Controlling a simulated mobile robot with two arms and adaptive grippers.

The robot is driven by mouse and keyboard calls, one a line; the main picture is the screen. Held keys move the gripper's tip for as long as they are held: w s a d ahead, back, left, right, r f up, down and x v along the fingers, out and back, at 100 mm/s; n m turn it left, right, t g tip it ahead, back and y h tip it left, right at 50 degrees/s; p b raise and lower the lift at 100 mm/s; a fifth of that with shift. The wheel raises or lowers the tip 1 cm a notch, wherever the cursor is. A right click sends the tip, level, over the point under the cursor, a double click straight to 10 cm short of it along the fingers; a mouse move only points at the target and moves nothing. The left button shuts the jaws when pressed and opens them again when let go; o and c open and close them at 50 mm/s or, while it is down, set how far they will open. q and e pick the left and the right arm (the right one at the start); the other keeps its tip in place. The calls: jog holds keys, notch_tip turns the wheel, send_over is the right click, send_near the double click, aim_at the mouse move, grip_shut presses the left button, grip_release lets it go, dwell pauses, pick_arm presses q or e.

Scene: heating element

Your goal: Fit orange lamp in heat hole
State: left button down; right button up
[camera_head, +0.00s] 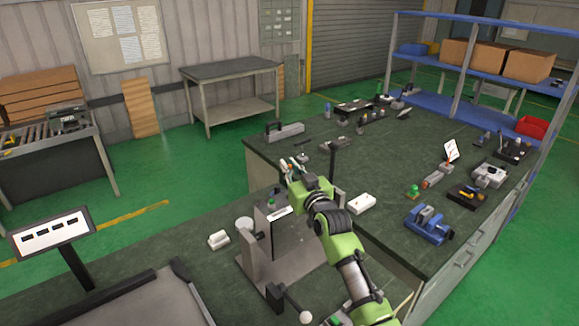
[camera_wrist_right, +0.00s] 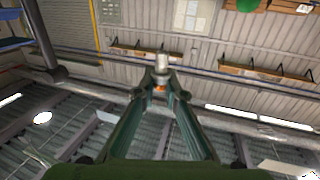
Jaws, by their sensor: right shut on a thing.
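My right gripper (camera_head: 290,168) is raised above the dark bench, beside the top of a grey upright fixture (camera_head: 285,240) with a white label. In the right wrist view its two fingers (camera_wrist_right: 161,85) come together on a small lamp (camera_wrist_right: 162,64) with a pale cylindrical end and an orange part between the fingertips. The lamp is too small to make out clearly in the head view. I cannot pick out the heat hole; my arm and gripper cover part of the fixture. My left gripper is not in view.
A white block (camera_head: 218,239) and a white round piece (camera_head: 244,223) lie left of the fixture. A white box (camera_head: 361,204) and a blue vise (camera_head: 428,225) stand to the right. A black post (camera_head: 333,160) rises behind my gripper. A sign (camera_head: 48,233) stands at left.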

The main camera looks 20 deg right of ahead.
notch_tip(320, 180, down, 5)
jog(key=b, duration=0.3)
jog(key=shift+f+b, duration=0.35)
jog(key=shift+p, duration=0.35)
dwell(1.3)
jog(key=shift+f+b, duration=1.3)
jog(key=shift+f, duration=0.55)
jog(key=o, duration=0.8)
jog(key=shift+r, duration=0.1)
jog(key=shift+o, duration=0.2)
jog(key=shift+s, duration=0.1)
jog(key=s, duration=1.2)
jog(key=shift+d, duration=0.45)
